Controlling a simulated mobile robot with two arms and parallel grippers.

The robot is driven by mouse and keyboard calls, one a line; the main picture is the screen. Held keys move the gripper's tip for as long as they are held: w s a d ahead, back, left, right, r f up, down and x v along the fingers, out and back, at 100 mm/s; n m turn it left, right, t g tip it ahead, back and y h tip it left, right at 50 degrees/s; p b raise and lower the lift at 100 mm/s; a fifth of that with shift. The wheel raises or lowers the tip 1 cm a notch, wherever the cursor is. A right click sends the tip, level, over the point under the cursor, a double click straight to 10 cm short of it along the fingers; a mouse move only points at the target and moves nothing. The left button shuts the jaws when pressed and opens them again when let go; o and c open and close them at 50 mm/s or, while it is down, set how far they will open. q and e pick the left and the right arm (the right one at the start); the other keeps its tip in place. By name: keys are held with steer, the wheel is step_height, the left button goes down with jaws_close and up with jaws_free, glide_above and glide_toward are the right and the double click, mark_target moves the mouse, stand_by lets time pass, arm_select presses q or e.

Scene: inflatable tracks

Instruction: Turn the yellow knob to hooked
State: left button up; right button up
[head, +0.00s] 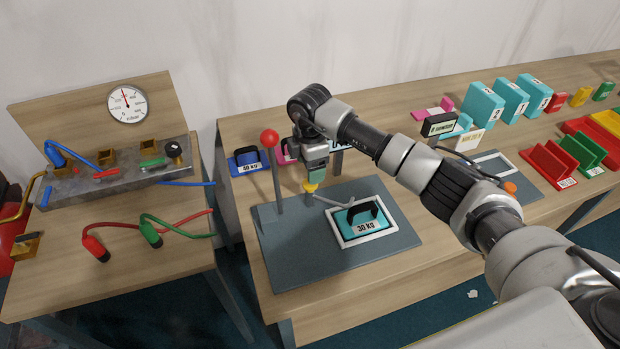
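The yellow knob (310,187) sits low at the base of a grey lever or hook arm on the dark grey plate (290,255). My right gripper (313,178), on the arm coming in from the right, points down directly over the knob. Its fingertips are at or just above the knob's top and partly hide it. I cannot tell whether they grip it. A thin grey bar runs from the knob toward a teal 30 kg weight (363,218) with a black handle, in a white-framed spot. My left gripper is not in view.
A post with a red ball (269,138) stands close left of the gripper. A blue weight (248,160) lies behind. Teal boxes (484,102) and red and green trays (548,163) fill the right. A second table with a gauge (128,103) and hoses is at left.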

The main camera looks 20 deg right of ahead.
step_height(320, 180, up, 6)
steer(key=shift+f+b, duration=0.2)
steer(key=shift+b, duration=0.3)
